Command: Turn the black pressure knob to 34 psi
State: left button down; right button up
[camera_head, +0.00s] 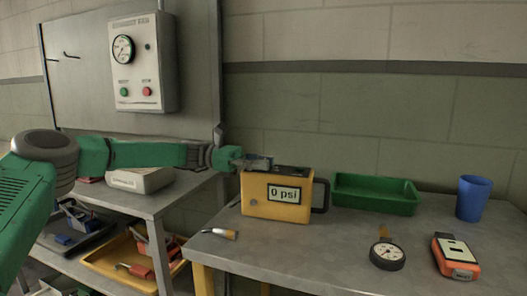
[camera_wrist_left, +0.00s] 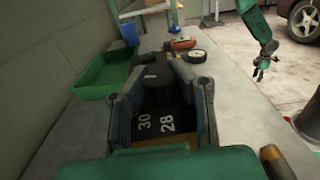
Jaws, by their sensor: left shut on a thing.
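The yellow pressure unit (camera_head: 258,206) stands on the grey table, and its display (camera_head: 285,194) reads 0 psi. My left gripper (camera_head: 262,162) is over its top, seen from the side in the head view. In the left wrist view the left gripper's fingers (camera_wrist_left: 160,88) stand on either side of the black knob (camera_wrist_left: 153,82), shut on it. The numbers 30 and 28 show on the dark dial face (camera_wrist_left: 155,122) between the fingers. The knob's pointer is not clear. My right gripper (camera_wrist_left: 262,68) hangs far off in the left wrist view, too small to judge.
A green tray (camera_head: 375,194), blue cup (camera_head: 471,198), round gauge (camera_head: 387,255) and orange meter (camera_head: 456,257) sit right of the unit. A small screwdriver-like tool (camera_head: 220,233) lies at the front left. A wall panel (camera_head: 143,62) with a gauge is behind.

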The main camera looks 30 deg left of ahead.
pick_arm(q)
jog(key=shift+d+m+g+p, duration=0.1)
jog(key=shift+m+g+p, duration=0.45)
jog(key=shift+g, duration=0.25)
jog(key=shift+f, duration=0.1)
jog(key=c, duration=1.3)
grip_release()
jog(key=shift+o, duration=0.2)
jog(key=s+a, duration=0.1)
jog(key=a, duration=1.1)
jog(key=shift+s, duration=0.15)
jog(key=shift+f, duration=0.1)
